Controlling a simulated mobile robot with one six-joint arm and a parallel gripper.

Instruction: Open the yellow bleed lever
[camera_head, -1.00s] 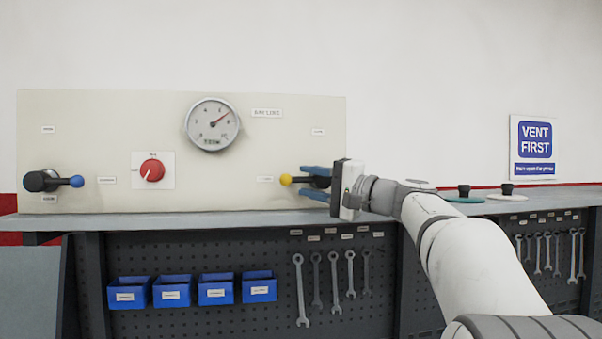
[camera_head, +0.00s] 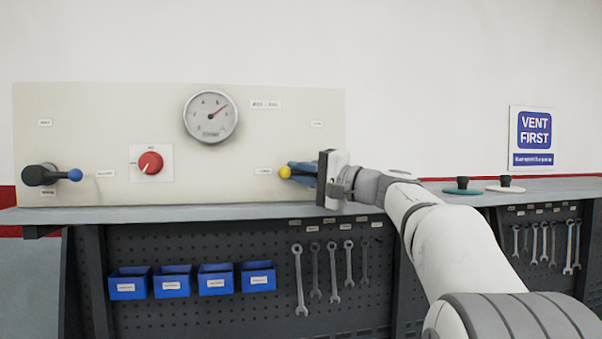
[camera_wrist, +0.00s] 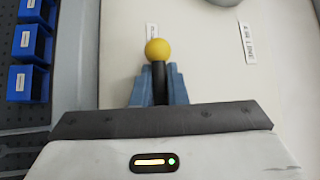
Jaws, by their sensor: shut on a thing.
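The yellow bleed lever's ball knob (camera_head: 285,172) points left from the right part of the cream panel (camera_head: 100,120). In the wrist view the yellow knob (camera_wrist: 158,49) tops a black stem (camera_wrist: 159,80) between the blue fingers. My gripper (camera_head: 302,172) is shut on the lever's stem, just behind the knob. It also shows in the wrist view (camera_wrist: 158,82). The lever's pivot is hidden behind the fingers and gripper body.
A round gauge (camera_head: 211,117) has its needle pointing up right. A red knob (camera_head: 150,163) and a blue-tipped lever (camera_head: 52,175) are further left. A grey shelf (camera_head: 180,212) runs below the panel. Blue bins (camera_head: 172,281) and wrenches (camera_head: 333,272) hang lower.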

